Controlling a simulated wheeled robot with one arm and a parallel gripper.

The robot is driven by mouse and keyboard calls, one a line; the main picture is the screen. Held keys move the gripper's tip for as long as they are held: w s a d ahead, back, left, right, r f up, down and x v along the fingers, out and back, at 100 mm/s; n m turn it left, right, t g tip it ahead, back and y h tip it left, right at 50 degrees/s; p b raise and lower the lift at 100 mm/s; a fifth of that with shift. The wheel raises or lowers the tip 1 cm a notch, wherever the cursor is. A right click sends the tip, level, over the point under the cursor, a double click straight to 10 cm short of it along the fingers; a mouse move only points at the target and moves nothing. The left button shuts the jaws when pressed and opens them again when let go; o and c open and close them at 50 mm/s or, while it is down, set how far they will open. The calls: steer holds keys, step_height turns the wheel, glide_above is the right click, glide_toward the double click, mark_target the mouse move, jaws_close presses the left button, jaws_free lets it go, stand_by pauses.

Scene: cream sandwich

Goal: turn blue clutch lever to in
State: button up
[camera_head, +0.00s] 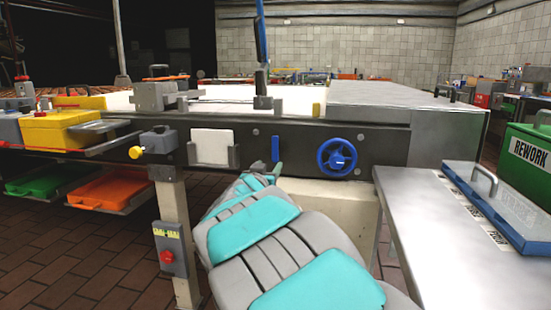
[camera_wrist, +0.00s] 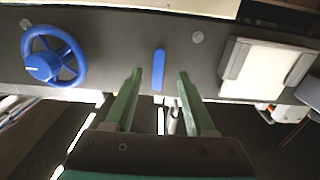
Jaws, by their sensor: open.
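A small blue lever (camera_head: 275,149) stands upright on the dark front panel of the machine, left of the blue handwheel (camera_head: 337,157). In the wrist view the lever (camera_wrist: 158,68) points straight along the picture's vertical. My gripper (camera_head: 277,170) is just below the lever in the head view. In the wrist view my gripper (camera_wrist: 160,73) is open and empty, its green fingers to either side of the lever. No finger visibly touches the lever, and I cannot tell how deep the tips reach. No in or out marking is readable.
The handwheel also shows in the wrist view (camera_wrist: 54,55). A white card in a holder (camera_head: 212,146) is left of the lever. A yellow knob (camera_head: 136,152) is further left. A metal bench (camera_head: 440,240) with a blue tray lid stands right. A tall blue bar (camera_head: 261,40) rises above the table.

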mark_target(275, 157)
steer(key=w, duration=0.3)
steer(key=w+d, duration=0.1)
steer(key=w, duration=0.3)
steer(key=shift+d, duration=0.2)
jaws_close()
stand_by(1.3)
